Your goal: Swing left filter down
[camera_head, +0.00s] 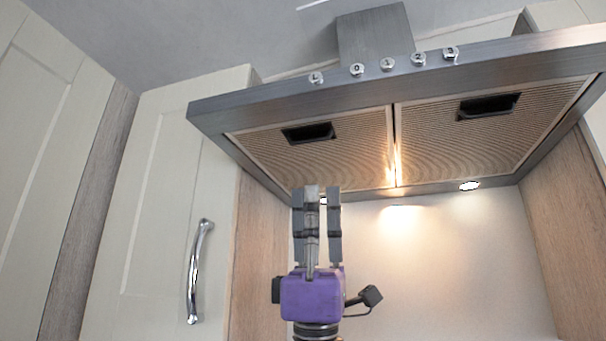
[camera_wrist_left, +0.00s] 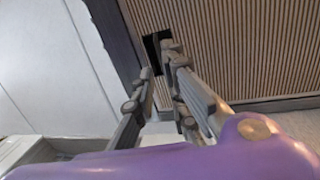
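The range hood holds two ribbed filter panels side by side, both flush in its underside. The left filter (camera_head: 340,158) has a dark latch recess (camera_head: 308,133) near its front edge. In the left wrist view, the ribbed filter (camera_wrist_left: 250,45) fills the upper right, with a dark recess (camera_wrist_left: 152,55) partly hidden behind my fingers. My left gripper (camera_head: 318,190), with a purple body, points up below the left filter's rear part. Its fingers (camera_wrist_left: 158,62) stand apart with nothing between them. I cannot tell whether they touch the filter. My right gripper is not in view.
The right filter (camera_head: 470,140) has its own recess. Several knobs (camera_head: 387,64) line the hood's front edge. A cabinet door (camera_head: 150,180) with a chrome handle (camera_head: 198,270) stands left. Wooden side panels flank the lit space below the hood, which looks clear right of my gripper.

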